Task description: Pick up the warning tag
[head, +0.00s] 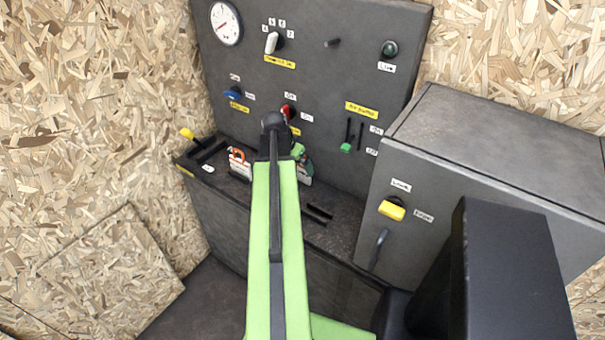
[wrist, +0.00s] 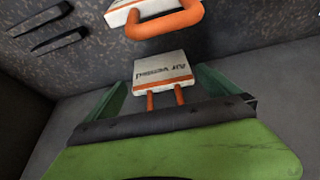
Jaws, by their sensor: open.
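A white warning tag with an orange band, orange loop and "Air vented" lettering (wrist: 162,68) shows upside down in the wrist view. It lies between the two green fingers of my gripper (wrist: 163,80), with its loop toward the palm. My gripper is open, with space beside the tag on both sides. In the head view my gripper (head: 300,153) is at the black ledge, and the tag there (head: 305,173) is mostly hidden behind it. A second white tag with an orange loop (head: 240,166) is on the ledge to the left; a similar tag (wrist: 160,17) is at the top of the wrist view.
The dark panel (head: 330,80) with knobs, a gauge and labels rises behind the ledge (head: 325,225). A grey box with a yellow knob (head: 392,208) stands to the right. A yellow-tipped lever (head: 187,134) is at the ledge's left end. Chipboard walls are around.

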